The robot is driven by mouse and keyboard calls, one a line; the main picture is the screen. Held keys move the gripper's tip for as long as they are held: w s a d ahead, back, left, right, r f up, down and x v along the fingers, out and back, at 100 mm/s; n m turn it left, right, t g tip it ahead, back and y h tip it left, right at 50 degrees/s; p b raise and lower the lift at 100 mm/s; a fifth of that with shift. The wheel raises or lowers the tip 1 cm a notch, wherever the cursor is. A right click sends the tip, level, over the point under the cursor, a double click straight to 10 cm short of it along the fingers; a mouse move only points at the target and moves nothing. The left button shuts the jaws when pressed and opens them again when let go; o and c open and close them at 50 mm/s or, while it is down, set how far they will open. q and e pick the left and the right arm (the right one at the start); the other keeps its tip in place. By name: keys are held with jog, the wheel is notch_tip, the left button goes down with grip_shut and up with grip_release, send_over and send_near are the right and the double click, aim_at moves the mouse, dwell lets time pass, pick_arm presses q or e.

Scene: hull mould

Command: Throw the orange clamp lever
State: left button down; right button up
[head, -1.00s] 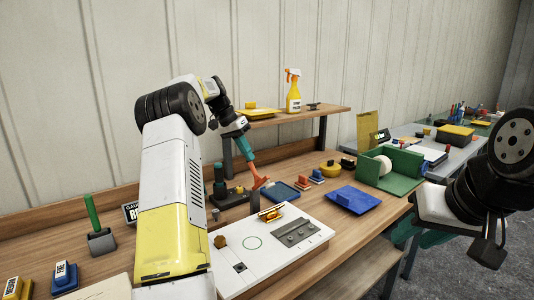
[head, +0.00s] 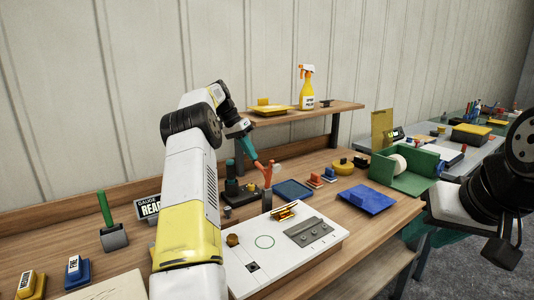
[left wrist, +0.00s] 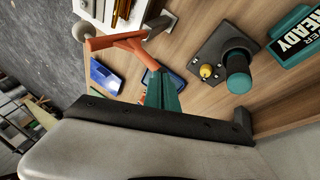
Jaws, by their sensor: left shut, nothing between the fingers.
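The orange clamp lever (head: 273,172) rises from a grey post at the back edge of the white plate (head: 240,277), leaning up and to the right in the head view. My left gripper (head: 260,167), teal with orange fingertips, comes down from the upper left and is shut and empty. Its tips meet or nearly meet the lever; touch is hard to tell. In the left wrist view the lever (left wrist: 104,43) runs leftward from the grey post, with my left gripper (left wrist: 145,56) against it from below. My right arm is at the right edge; its fingertips are not clear.
Gold bars (head: 283,212) and a grey block (head: 308,232) sit on the plate. A dark base with a teal knob (head: 231,183) stands behind left. A blue tray (head: 293,190) lies behind right. The shelf (head: 300,114) with a spray bottle (head: 307,90) is above.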

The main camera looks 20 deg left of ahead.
pick_arm(q)
jog(key=shift+f, duration=0.3)
jog(key=shift+r, duration=0.1)
jog(key=s+d+r, duration=0.2)
jog(key=s+d, duration=0.1)
jog(key=s, duration=0.4)
jog(key=s+d+r, duration=0.3)
jog(key=s, duration=0.4)
jog(key=shift+s+d+r, duration=0.15)
jog(key=shift+s+d, duration=0.1)
jog(key=shift+s, duration=0.05)
dwell(0.3)
